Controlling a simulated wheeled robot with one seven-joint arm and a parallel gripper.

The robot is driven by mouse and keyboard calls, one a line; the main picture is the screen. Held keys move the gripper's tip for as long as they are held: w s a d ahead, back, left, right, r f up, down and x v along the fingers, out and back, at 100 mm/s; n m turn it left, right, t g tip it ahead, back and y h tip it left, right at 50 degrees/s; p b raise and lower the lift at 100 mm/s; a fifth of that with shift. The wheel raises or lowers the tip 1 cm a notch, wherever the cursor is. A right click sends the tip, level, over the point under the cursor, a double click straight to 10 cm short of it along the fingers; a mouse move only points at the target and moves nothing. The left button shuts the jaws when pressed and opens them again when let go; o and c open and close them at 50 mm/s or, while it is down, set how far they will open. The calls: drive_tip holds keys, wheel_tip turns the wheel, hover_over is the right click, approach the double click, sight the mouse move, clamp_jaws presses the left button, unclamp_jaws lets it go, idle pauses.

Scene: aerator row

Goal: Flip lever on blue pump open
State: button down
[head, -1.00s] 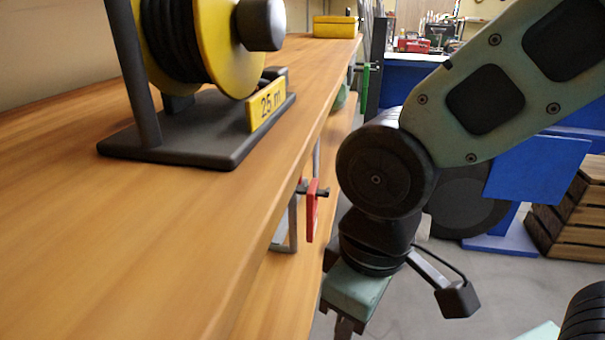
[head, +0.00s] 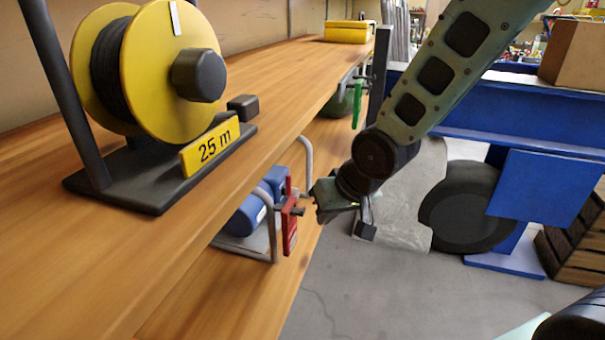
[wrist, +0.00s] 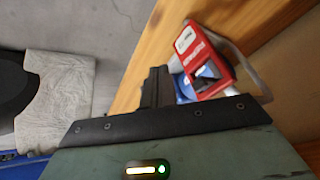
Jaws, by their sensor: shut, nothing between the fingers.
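The blue pump (head: 243,212) sits in a grey tube frame on the lower shelf, partly hidden by the upper shelf edge. Its front has a red plate (head: 290,232) with a dark lever (head: 296,211) sticking out to the right. In the wrist view the red plate (wrist: 203,55) is right of the fingers, with the lever (wrist: 207,76) on it and a bit of blue pump (wrist: 183,88) behind. My gripper (head: 312,196) is shut and empty, close to the right of the lever. Its fingers (wrist: 155,82) look apart from the plate; contact is hard to judge.
A yellow hose reel (head: 160,70) marked 25 m stands on the upper shelf (head: 150,260). Farther along are a green plate (head: 357,102) on another pump and a yellow box (head: 348,31). A blue workbench (head: 520,115) stands behind my arm.

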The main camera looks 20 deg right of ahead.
sight(289, 185)
drive_tip(key=w+d+f+m+t+y+b, duration=0.1)
drive_tip(key=w+d+f+m+t+y, duration=0.1)
drive_tip(key=w+d+m+t+y, duration=0.2)
drive_tip(key=w+d+f+m+t+y+b, duration=0.1)
drive_tip(key=w+d+f+m+t+y, duration=0.1)
drive_tip(key=w+d+m+t+y, duration=0.2)
drive_tip(key=shift+w+d+m+t+b, duration=0.4)
drive_tip(key=shift+w+m+t, duration=0.5)
drive_tip(key=shift+w+m, duration=1.8)
drive_tip(key=shift+w+n, duration=0.75)
drive_tip(key=shift+n, duration=0.05)
drive_tip(key=w+a+b, duration=0.5)
drive_tip(key=a+b, duration=0.2)
drive_tip(key=a, duration=0.1)
drive_tip(key=shift+a, duration=0.1)
